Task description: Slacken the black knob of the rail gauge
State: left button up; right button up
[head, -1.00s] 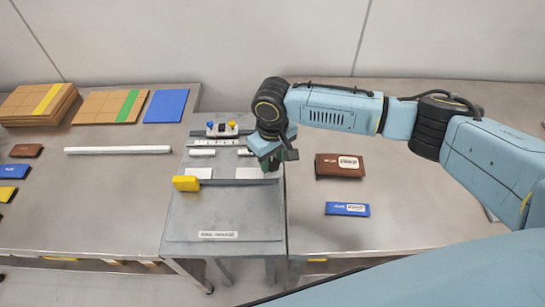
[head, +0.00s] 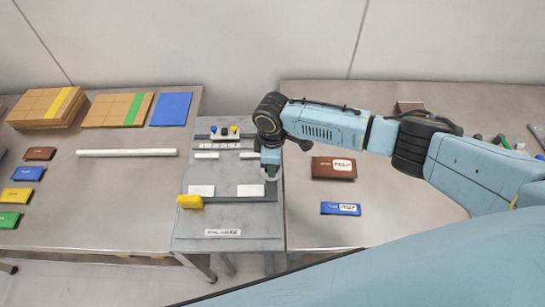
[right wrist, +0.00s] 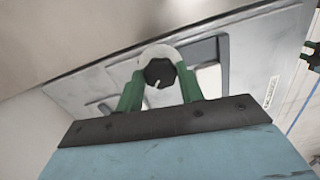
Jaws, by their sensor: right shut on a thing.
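The rail gauge's black knob (right wrist: 159,72) shows in the right wrist view as a small dark faceted cap with a white mark, in front of a pale rounded piece. My right gripper (right wrist: 161,80) has its green fingers on either side of it and is shut on it. In the head view, my right gripper (head: 270,172) points down at the right edge of the grey station (head: 228,222), and the knob is hidden there. A dark rail (head: 238,199) with white plates and a yellow block (head: 190,202) at its left end lies nearer the front. My left gripper is out of view.
A small panel (head: 224,134) with blue, black and yellow buttons stands at the station's back. A brown packet (head: 325,167) and a blue packet (head: 332,209) lie on the right bench. A white bar (head: 127,152) and cardboard stacks (head: 48,107) lie on the left bench.

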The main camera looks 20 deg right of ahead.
jog(key=n+p, duration=0.1)
jog(key=n, duration=0.2)
jog(key=shift+w+r+n, duration=0.1)
jog(key=shift+n, duration=0.2)
jog(key=n, duration=0.3)
jog(key=shift+n, duration=0.3)
jog(key=n, duration=0.3)
jog(key=shift+w+a+n, duration=0.1)
jog(key=shift+n, duration=2.2)
jog(key=o, duration=1)
